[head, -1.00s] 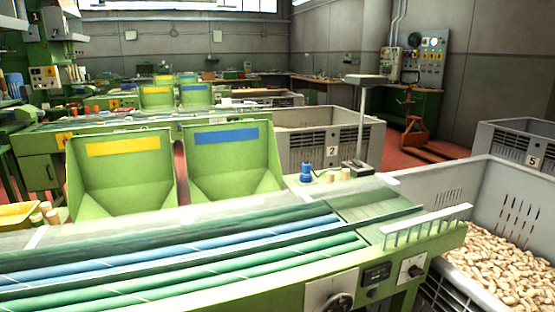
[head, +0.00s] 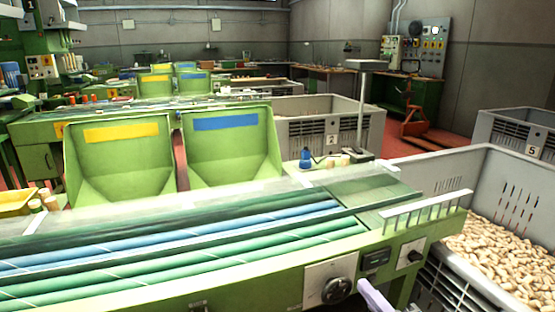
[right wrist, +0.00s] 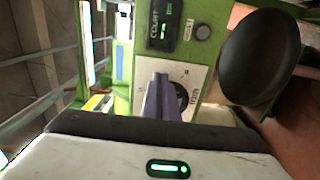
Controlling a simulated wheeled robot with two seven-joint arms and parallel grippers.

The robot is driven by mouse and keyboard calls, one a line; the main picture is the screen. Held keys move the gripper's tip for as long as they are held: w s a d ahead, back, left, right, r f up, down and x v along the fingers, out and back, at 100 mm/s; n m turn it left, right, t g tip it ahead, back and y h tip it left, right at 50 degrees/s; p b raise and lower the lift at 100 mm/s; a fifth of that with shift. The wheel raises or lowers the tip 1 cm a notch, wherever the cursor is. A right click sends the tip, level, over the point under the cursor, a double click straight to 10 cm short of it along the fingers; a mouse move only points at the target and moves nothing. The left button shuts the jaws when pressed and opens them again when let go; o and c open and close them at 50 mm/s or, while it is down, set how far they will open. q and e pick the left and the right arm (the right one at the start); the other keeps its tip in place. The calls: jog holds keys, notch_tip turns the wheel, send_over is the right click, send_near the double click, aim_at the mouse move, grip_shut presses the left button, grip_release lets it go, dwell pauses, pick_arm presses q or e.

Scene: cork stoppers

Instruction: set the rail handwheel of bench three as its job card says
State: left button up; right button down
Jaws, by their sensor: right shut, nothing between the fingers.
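The handwheel (head: 337,290) is a dark round knob on a white plate (head: 316,274) on the front of the green bench. My right gripper (head: 372,292) is shut and empty, its pale purple fingers just right of the handwheel at the bottom of the head view. In the right wrist view the fingers (right wrist: 158,82) stand in front of a white scale plate (right wrist: 180,98) with partly readable numbers and hide much of it. I cannot tell whether they touch anything. No job card can be read. My left gripper is not in view.
A counter display (head: 376,257) and a selector knob (head: 411,254) sit right of the handwheel. A large black disc (right wrist: 258,62), unclear what, shows beside the panel in the wrist view. A grey crate of corks (head: 480,160) stands at the right. Two green hoppers (head: 228,160) stand behind.

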jog(key=shift+w+a, duration=0.25)
jog(key=shift+w, duration=0.45)
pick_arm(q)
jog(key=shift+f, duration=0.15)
pick_arm(e)
jog(key=shift+s+a+f, duration=0.15)
jog(key=shift+a, duration=0.15)
pick_arm(q)
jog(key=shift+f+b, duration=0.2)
jog(key=shift+b, duration=0.15)
pick_arm(e)
jog(key=shift+f, duration=0.25)
